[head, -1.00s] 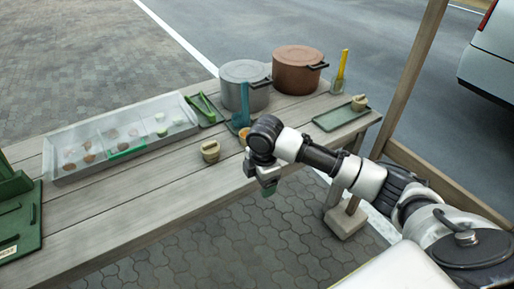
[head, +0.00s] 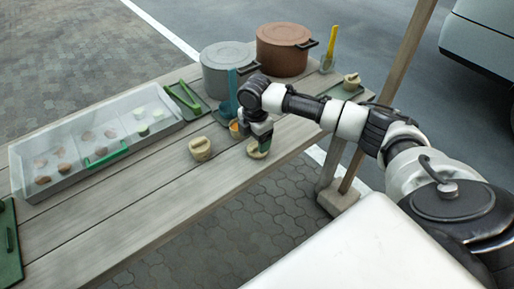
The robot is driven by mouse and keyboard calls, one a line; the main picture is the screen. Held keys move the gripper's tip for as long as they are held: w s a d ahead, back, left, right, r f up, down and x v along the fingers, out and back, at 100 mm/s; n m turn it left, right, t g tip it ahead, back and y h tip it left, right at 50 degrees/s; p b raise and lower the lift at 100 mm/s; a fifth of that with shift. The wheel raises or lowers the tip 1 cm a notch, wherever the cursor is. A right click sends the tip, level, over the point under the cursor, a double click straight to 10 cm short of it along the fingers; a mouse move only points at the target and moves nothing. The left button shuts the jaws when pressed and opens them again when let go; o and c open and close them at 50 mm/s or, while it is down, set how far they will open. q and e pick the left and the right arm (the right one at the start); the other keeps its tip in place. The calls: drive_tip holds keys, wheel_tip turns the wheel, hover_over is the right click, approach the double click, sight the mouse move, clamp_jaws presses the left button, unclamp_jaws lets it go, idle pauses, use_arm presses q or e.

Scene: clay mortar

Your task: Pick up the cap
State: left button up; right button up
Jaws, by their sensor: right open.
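A small round beige piece, which looks like the cap (head: 257,153), lies on the wooden table near its front edge. My right gripper (head: 262,143) points down directly over it, with green at its fingertips. The gripper is open and its fingers partly hide the piece; I cannot tell whether they touch it. A beige lidded pot (head: 200,149) stands to the left on the table. My left gripper is not in view.
A grey pot (head: 228,72), a brown pot (head: 283,50) and a clear tray (head: 95,140) with several small pieces stand on the table (head: 150,205). An orange-topped cup (head: 235,128) is close behind my gripper.

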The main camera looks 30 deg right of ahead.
sight(256, 145)
drive_tip(key=f, duration=0.2)
drive_tip(key=shift+s+f, duration=0.25)
drive_tip(key=shift+f, duration=0.55)
drive_tip(key=c, duration=0.6)
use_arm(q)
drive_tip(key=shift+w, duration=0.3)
